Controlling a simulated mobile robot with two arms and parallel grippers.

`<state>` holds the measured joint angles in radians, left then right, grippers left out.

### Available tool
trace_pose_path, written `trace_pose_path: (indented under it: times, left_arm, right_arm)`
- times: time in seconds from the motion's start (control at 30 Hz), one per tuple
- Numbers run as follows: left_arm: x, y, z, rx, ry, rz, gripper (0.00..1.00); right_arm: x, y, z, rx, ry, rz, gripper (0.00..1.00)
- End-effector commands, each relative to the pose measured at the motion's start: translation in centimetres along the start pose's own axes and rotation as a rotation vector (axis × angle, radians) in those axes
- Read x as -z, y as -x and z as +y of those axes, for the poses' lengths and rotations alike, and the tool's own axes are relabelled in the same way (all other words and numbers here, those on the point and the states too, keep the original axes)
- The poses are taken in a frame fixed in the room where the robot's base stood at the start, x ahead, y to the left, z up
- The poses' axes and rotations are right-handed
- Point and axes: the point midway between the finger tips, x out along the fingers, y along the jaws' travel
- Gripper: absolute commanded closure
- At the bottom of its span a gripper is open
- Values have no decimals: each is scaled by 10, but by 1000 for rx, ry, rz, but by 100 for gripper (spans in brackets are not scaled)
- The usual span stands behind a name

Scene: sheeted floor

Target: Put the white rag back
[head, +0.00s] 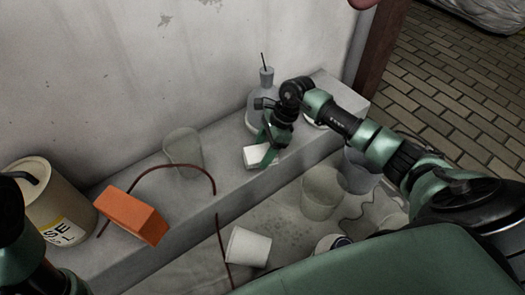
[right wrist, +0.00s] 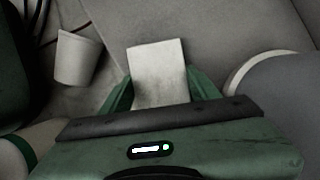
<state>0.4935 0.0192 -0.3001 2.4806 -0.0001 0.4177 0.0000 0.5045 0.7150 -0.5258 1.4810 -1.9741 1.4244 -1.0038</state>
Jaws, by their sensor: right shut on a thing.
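The white rag (head: 258,156) is a small white folded block on the grey ledge side of the head view. My right gripper (head: 268,146) is shut on it. In the right wrist view the rag (right wrist: 157,72) sticks out between the green fingers of the gripper (right wrist: 158,98). I cannot tell whether the rag touches the ledge. Part of my left arm shows at the lower left edge of the head view, but its gripper is out of view.
The concrete ledge (head: 191,205) runs along the wall. On it stand a clear cup (head: 184,147), an orange block (head: 132,215), a beige canister (head: 50,205) and a bottle-like container (head: 266,78).

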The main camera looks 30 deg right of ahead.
Motion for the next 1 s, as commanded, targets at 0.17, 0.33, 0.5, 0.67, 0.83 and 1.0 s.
trace_pose_path:
  times: [0.17, 0.33, 0.5, 0.67, 0.83, 1.0]
  left_arm:
    - [2, -2, 1, -3, -1, 8, 64]
    - [2, -2, 1, -4, -1, 8, 64]
    - [2, -2, 1, -4, -1, 9, 64]
    - [-1, -5, -1, 2, 1, 3, 64]
    - [-18, 8, -6, 24, 8, -70, 64]
    - [-27, 18, -9, 44, 16, -121, 64]
  right_arm:
    - [1, -2, 0, 1, 0, 0, 25]
    - [1, -3, 0, 0, 0, 0, 17]
    - [1, -2, 0, 0, 0, 0, 17]
    - [-1, 12, 0, 1, 0, 1, 17]
    - [-2, 49, -1, 3, 0, 2, 17]
    - [-2, 86, -1, 2, 0, 2, 17]
